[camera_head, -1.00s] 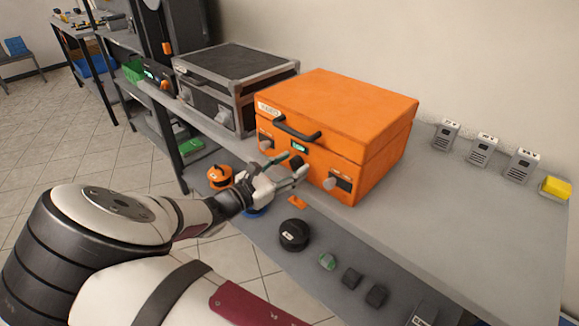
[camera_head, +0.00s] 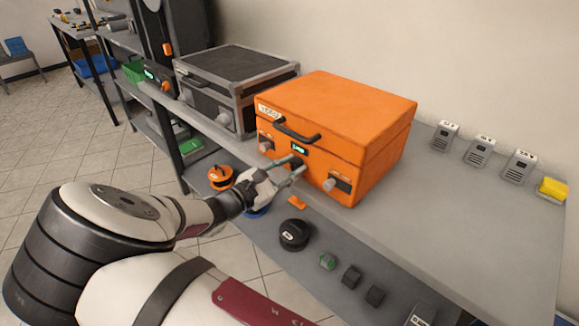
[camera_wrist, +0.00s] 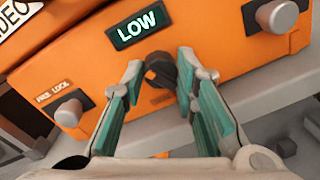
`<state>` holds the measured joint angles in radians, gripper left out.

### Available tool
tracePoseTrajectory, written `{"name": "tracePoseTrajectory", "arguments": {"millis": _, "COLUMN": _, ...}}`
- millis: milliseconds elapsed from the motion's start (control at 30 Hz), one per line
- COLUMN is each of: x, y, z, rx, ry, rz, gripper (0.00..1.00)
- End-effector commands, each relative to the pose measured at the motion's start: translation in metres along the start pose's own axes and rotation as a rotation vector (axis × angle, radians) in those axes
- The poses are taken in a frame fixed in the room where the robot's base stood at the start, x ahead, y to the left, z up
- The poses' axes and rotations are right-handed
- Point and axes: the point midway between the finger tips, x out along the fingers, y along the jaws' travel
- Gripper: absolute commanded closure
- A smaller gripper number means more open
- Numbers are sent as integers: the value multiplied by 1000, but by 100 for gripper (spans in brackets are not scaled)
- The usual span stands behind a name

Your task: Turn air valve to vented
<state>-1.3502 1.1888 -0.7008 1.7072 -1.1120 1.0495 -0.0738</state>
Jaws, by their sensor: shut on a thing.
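The orange case (camera_head: 345,105) stands on the grey bench. Its front carries a small lit display (camera_wrist: 136,25) reading LOW. Just below the display is a black round knob (camera_wrist: 160,68); the small label under it is too blurred to read. My gripper (camera_wrist: 160,75) has its teal fingers on either side of this knob and is shut on it. In the head view my gripper (camera_head: 297,164) reaches the case front from the lower left, and its fingers partly hide the knob. No label naming an air valve is readable.
A grey knob marked FREE LOCK (camera_wrist: 67,113) is left of the held knob, and another grey knob (camera_wrist: 278,15) is to the right. A black-and-grey case (camera_head: 230,80) stands beside the orange one. Small grey boxes (camera_head: 480,149) and a yellow block (camera_head: 552,190) sit farther right.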

Motion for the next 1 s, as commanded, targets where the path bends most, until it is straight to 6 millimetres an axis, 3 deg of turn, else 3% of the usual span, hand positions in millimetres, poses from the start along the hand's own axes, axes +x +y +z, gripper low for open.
{"name": "tracePoseTrajectory", "arguments": {"millis": 1000, "x": 0, "y": -1, "z": 2, "rx": 956, "ry": 54, "rz": -10, "gripper": 100}}
